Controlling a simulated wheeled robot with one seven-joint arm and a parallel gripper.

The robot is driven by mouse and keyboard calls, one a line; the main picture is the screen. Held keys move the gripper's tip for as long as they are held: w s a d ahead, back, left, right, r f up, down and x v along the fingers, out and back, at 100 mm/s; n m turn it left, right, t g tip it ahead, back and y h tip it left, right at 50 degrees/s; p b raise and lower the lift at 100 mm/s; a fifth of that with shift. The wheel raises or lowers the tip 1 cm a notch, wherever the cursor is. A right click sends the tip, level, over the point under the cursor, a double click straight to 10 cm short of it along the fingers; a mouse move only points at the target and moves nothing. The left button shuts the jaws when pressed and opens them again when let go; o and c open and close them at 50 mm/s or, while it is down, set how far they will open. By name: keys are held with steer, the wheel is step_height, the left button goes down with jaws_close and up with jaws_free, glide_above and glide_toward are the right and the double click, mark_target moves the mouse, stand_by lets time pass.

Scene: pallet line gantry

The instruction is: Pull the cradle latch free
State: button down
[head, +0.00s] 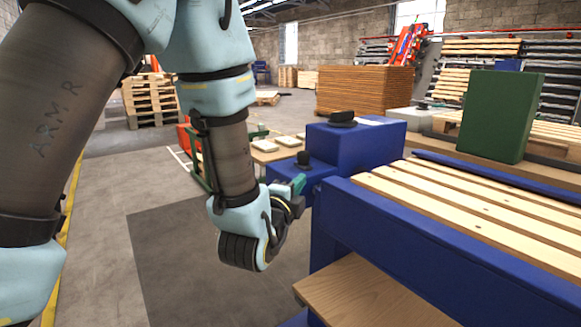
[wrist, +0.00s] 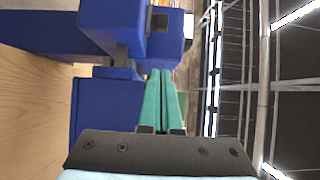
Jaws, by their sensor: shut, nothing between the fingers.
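Two dark knob-like parts sit on the stepped blue housing (head: 357,150): a small black knob (head: 303,158) on its lower step and a larger black handle (head: 342,118) on top. I cannot tell which, if either, is the cradle latch. My gripper (head: 298,184) is in front of the lower blue step in the head view, its teal fingers shut and empty. In the wrist view my gripper (wrist: 160,72) points at blue blocks (wrist: 110,105), with a small dark part (wrist: 160,21) beyond the tips. No contact shows.
A blue-framed conveyor with wooden slats (head: 470,205) and a wooden shelf (head: 370,292) stand at the right. A green box (head: 500,116) stands behind the slats. Stacked brown boards (head: 365,90) and pallets (head: 153,100) are farther back. Floor at the left is open.

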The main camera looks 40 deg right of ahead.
mark_target(298, 158)
steer(key=x, duration=0.4)
steer(key=w+p+x, duration=0.1)
steer(key=x, duration=0.3)
steer(key=w+a+p+x, duration=0.1)
steer(key=x, duration=0.3)
steer(key=shift+w+d, duration=0.15)
steer(key=shift+w, duration=0.25)
steer(key=w+b, duration=0.1)
steer(key=w, duration=0.3)
steer(key=shift+d+f, duration=0.1)
steer(key=shift+w, duration=0.15)
